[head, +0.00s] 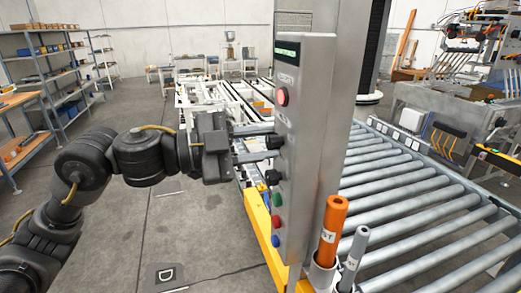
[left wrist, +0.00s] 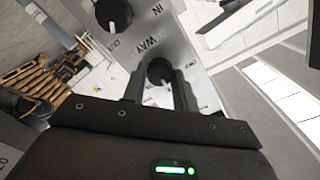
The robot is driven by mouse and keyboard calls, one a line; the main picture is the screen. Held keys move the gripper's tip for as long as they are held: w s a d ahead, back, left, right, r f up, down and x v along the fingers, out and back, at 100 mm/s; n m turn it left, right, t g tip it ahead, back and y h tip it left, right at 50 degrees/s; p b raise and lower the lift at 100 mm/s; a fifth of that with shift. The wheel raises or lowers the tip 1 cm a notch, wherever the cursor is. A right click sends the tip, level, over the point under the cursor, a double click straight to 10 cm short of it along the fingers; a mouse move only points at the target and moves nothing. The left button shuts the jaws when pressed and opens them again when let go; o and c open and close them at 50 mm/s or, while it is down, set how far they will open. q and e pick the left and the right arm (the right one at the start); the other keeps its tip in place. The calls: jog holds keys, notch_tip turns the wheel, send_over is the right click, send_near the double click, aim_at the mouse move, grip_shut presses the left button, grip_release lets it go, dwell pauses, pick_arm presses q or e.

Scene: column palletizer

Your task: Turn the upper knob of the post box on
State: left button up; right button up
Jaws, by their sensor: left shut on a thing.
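The post box (head: 305,150) is a tall grey metal case with a green display at the top and a red button below it. Its upper knob (head: 275,142) is black and stands out from the left face. The lower black knob (head: 272,177) is just below it. My left gripper (head: 268,143) reaches in from the left, with one finger above and one below the upper knob, shut on it. In the left wrist view the held knob (left wrist: 160,72) sits between the two fingertips, and another knob (left wrist: 113,12) with IN and OUT labels shows beside it. My right gripper is out of view.
Green, red and blue buttons (head: 276,220) sit low on the box. An orange tube (head: 332,230) and a grey tube (head: 353,258) stand at its foot. A roller conveyor (head: 430,210) lies to the right. Floor (head: 190,225) is clear below my left arm.

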pick_arm(q)
jog(key=m+b, duration=0.3)
jog(key=m, duration=0.1)
jog(key=shift+f, duration=0.15)
jog(key=shift+m+b, duration=1.05)
jog(key=shift+m, duration=0.55)
jog(key=o, duration=1)
jog(key=shift+c, duration=0.2)
